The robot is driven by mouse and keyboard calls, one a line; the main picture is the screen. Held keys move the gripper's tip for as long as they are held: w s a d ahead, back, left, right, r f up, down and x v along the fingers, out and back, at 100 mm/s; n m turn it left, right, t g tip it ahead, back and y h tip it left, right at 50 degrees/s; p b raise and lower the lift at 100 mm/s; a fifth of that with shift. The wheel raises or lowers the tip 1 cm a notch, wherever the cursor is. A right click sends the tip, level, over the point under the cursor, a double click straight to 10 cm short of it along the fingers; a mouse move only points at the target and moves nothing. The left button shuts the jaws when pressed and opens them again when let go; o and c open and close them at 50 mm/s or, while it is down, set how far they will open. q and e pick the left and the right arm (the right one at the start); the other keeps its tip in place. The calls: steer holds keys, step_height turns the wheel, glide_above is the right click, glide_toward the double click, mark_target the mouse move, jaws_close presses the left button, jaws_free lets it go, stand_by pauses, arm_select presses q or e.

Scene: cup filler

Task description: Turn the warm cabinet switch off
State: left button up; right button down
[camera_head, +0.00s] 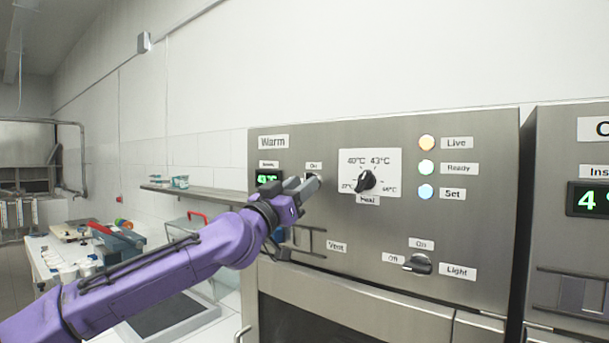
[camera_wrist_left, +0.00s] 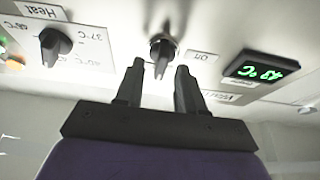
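The warm cabinet (camera_head: 400,235) has a steel front panel labelled "Warm". In the head view my gripper mostly covers the switch. My left gripper (camera_head: 311,183) is at the panel below the "On" label. In the wrist view its two dark fingers (camera_wrist_left: 159,66) are apart, with the switch lever between their tips and nothing clasped. I cannot tell whether a finger touches the lever, nor which way the lever is set. My right gripper is out of view.
A black heat knob (camera_head: 366,181) sits just right of the gripper. A lit green display (camera_head: 268,178) is to its left, and a light switch (camera_head: 418,264) lower right. Orange, green and blue lamps are lit. A second cabinet (camera_head: 560,250) stands at the right.

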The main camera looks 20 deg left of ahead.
arm_select(q)
steer(key=shift+x, duration=0.75)
jaws_close()
